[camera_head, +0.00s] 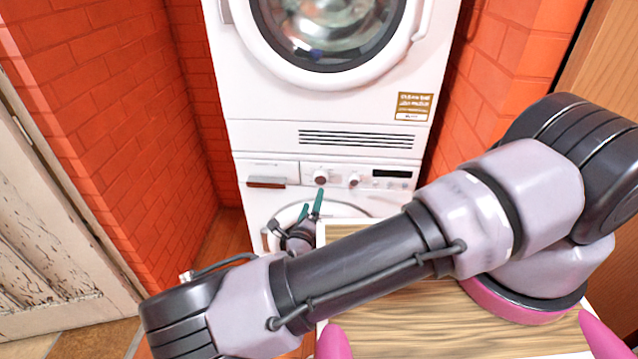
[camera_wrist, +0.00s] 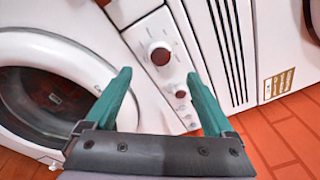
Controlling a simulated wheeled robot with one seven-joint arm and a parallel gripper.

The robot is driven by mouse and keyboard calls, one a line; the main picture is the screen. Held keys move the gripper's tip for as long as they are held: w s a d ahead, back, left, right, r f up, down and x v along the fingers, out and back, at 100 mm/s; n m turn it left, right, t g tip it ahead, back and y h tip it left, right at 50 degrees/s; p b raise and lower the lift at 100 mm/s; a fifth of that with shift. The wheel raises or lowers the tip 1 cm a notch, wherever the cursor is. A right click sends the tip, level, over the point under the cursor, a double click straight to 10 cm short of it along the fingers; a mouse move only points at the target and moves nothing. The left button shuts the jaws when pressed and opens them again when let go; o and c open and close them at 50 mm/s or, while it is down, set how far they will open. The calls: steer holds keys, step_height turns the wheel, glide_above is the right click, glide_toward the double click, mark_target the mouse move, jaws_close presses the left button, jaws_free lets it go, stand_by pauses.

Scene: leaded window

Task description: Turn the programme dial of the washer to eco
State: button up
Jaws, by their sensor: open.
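The lower white washer (camera_head: 265,208) has two round knobs on its control panel. The left knob (camera_head: 320,178) sits beside the drawer, and the right knob (camera_head: 354,181) sits nearer the dark display. In the wrist view, the knob nearer the drawer (camera_wrist: 160,53) looks larger and has a reddish-brown face; the other knob (camera_wrist: 181,90) lies below it. Their markings are too small to read, so I cannot tell which setting is eco. My gripper (camera_head: 312,198) has two teal fingers, apart and empty, in front of the panel just below the left knob. No contact is visible.
A second white machine (camera_head: 325,105) is stacked above. The drawer (camera_head: 265,182) is at the panel's left. Brick walls (camera_head: 95,110) flank the machines closely. A wooden board with a pale edge (camera_head: 440,315) lies under my arm. The lower round door (camera_wrist: 55,95) appears closed.

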mark_target(320, 180)
steer(key=x, duration=0.9)
steer(key=shift+w+d, duration=0.1)
steer(key=shift+w, duration=0.3)
steer(key=c, duration=1.4)
